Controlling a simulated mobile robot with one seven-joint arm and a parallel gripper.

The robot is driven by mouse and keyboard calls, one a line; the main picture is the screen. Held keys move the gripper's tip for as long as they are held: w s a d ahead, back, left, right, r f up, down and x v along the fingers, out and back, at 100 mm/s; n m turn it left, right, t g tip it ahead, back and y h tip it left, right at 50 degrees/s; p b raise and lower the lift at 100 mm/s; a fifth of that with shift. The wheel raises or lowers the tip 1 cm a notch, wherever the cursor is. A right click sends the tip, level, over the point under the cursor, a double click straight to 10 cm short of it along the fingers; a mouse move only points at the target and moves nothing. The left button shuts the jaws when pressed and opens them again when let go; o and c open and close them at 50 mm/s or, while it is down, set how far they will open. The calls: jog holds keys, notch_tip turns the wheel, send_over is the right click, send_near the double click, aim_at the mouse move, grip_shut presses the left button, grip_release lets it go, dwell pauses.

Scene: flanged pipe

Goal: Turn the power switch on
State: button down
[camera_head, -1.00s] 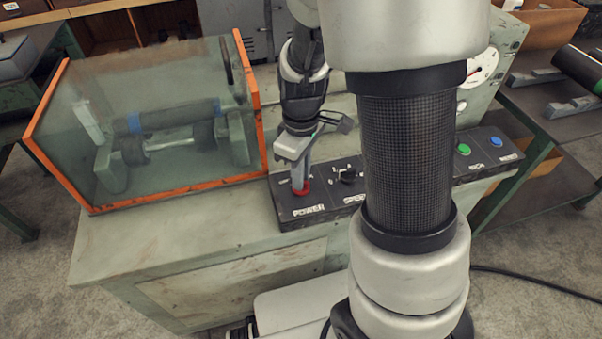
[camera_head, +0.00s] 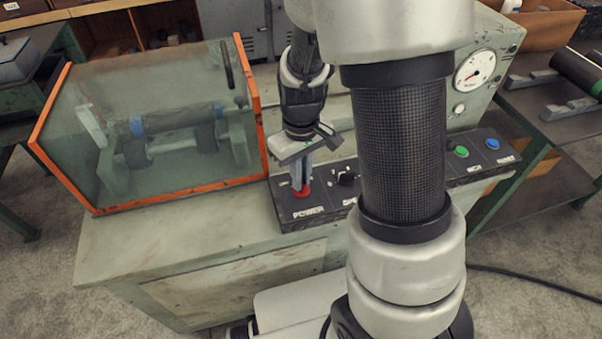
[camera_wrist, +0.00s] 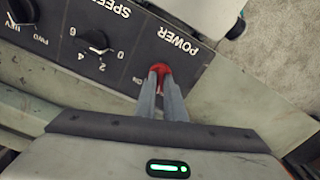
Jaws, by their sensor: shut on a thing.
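The red power switch (camera_head: 302,192) sits at the left end of the black control panel (camera_head: 330,205), above the POWER label. My gripper (camera_head: 301,184) points down at it, with its fingertips on the switch. In the wrist view the two fingers of my gripper (camera_wrist: 165,80) are close together and shut on the red switch (camera_wrist: 159,68). The fingers cover much of the switch, so its turned position is hard to tell. An ON mark shows beside it in the wrist view.
A black speed knob (camera_wrist: 92,42) is close beside the switch. A green button (camera_head: 461,152) and a blue button (camera_head: 492,143) are at the panel's right end. A clear orange-edged guard (camera_head: 262,115) stands left of the panel. A dial gauge (camera_head: 474,70) is behind.

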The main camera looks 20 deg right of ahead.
jog(key=m+p, duration=0.2)
jog(key=m, duration=0.4)
jog(key=shift+r+m, duration=0.15)
jog(key=shift+m, duration=0.15)
jog(key=m+p, duration=0.3)
jog(key=m, duration=0.3)
jog(key=shift+w, duration=0.1)
jog(key=shift+m, duration=0.3)
jog(key=c, duration=1.8)
grip_release()
jog(key=shift+c, duration=0.2)
notch_tip(320, 180, up, 17)
jog(key=p, duration=0.3)
jog(key=shift+p, duration=0.4)
jog(key=shift+r, duration=0.1)
